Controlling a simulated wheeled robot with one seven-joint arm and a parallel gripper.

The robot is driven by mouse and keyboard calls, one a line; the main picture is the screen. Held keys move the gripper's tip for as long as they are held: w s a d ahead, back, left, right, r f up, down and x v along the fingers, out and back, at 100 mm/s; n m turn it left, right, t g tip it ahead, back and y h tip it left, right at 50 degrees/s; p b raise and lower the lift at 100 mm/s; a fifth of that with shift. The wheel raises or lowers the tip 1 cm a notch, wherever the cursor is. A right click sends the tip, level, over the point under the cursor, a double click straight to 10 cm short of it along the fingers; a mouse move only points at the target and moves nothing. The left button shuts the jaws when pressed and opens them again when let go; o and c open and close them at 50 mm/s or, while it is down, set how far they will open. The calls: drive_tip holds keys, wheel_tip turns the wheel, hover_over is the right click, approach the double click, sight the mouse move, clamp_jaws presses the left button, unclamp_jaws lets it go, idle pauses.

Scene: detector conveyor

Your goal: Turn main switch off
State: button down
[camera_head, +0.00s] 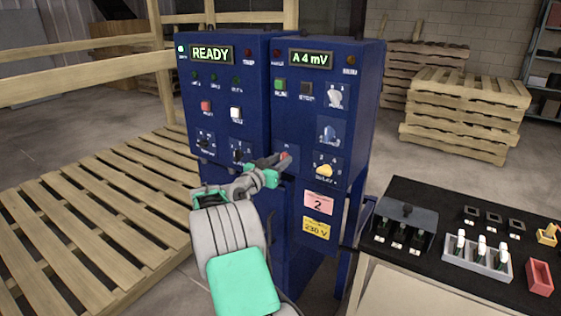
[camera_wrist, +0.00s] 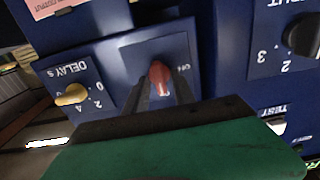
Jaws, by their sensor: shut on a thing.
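The main switch is a red rotary knob (camera_wrist: 161,78) on a square plate in the wrist view, between my gripper's two dark fingers (camera_wrist: 162,92). A partly hidden label beside it begins with "O". In the head view the red knob (camera_head: 284,156) shows at the tip of my gripper (camera_head: 279,161), low on the blue control cabinet (camera_head: 350,100). My gripper is shut on the knob. The cabinet's left display (camera_head: 212,54) reads READY and its right display (camera_head: 311,59) reads A 4 mV, both lit.
A yellow delay knob (camera_head: 324,171) sits right of the red knob, below a blue knob (camera_head: 328,134). A black knob (camera_head: 239,155) lies to its left. A black bench (camera_head: 450,200) with bottle racks stands right, and wooden pallets (camera_head: 120,200) lie left.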

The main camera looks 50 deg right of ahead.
drive_tip(key=shift+n, duration=0.4)
drive_tip(key=n, duration=0.3)
drive_tip(key=shift+w, duration=0.1)
drive_tip(key=n, duration=0.5)
drive_tip(key=shift+p, duration=0.3)
drive_tip(key=shift+w+f+n+p, duration=0.15)
drive_tip(key=shift+n+p, duration=0.9)
drive_tip(key=shift+n, duration=1.25)
drive_tip(key=shift+f+n+p, duration=0.1)
drive_tip(key=shift+n+p, duration=0.95)
drive_tip(key=shift+n, duration=1.25)
drive_tip(key=c, duration=1.4)
unclamp_jaws()
drive_tip(key=shift+c, duration=0.2)
drive_tip(key=shift+a, duration=0.1)
